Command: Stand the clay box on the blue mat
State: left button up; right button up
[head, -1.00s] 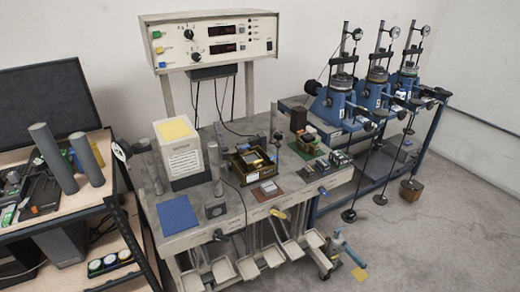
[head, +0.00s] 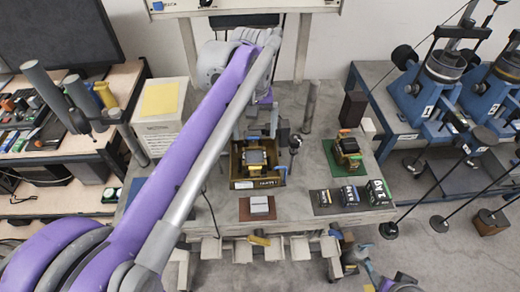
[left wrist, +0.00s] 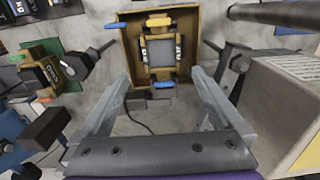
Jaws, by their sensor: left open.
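The box that best fits the clay box is a small dark brown upright block (head: 353,108) at the back right of the bench in the head view. It also shows at the lower left of the left wrist view (left wrist: 46,130). My left gripper (left wrist: 160,74) is open and empty. It points down over the bench, to the left of the dark brown block in the head view. A part of the blue mat (left wrist: 292,27) shows at the upper right of the wrist view.
An open brown tray (head: 258,184) holding a device lies near my gripper. A white box (head: 160,130) with a yellow top stands at left. A green mat (head: 338,170) with a device and several dark blocks (head: 350,194) lie at right. A grey post (head: 309,108) stands behind.

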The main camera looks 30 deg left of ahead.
aim_at(255, 159)
pick_arm(q)
jog(key=shift+f, duration=0.3)
jog(key=shift+s+f+b, duration=0.25)
jog(key=shift+b, duration=0.05)
notch_tip(255, 159, down, 9)
jog(key=b, duration=0.5)
jog(key=shift+s+f, duration=0.1)
jog(key=shift+s+d+f+b, duration=0.1)
jog(key=shift+s+f+b, duration=0.05)
jog(key=shift+f+b, duration=0.2)
pick_arm(e)
notch_tip(255, 159, down, 8)
jog(key=s, duration=0.2)
jog(key=shift+s+r, duration=0.15)
jog(key=shift+s, duration=0.25)
pick_arm(q)
jog(key=c, duration=1.3)
jog(key=o, duration=1.3)
jog(key=shift+d, duration=0.1)
jog(key=r+p, duration=0.2)
jog(key=r, duration=0.2)
jog(key=r+p, duration=0.3)
jog(key=r, duration=0.1)
jog(key=shift+w+a+r+p, duration=0.15)
jog(key=shift+w+a+p, duration=0.05)
jog(key=shift+p, duration=0.1)
pick_arm(e)
notch_tip(255, 159, up, 7)
jog(key=w, duration=0.2)
jog(key=shift+f, duration=0.2)
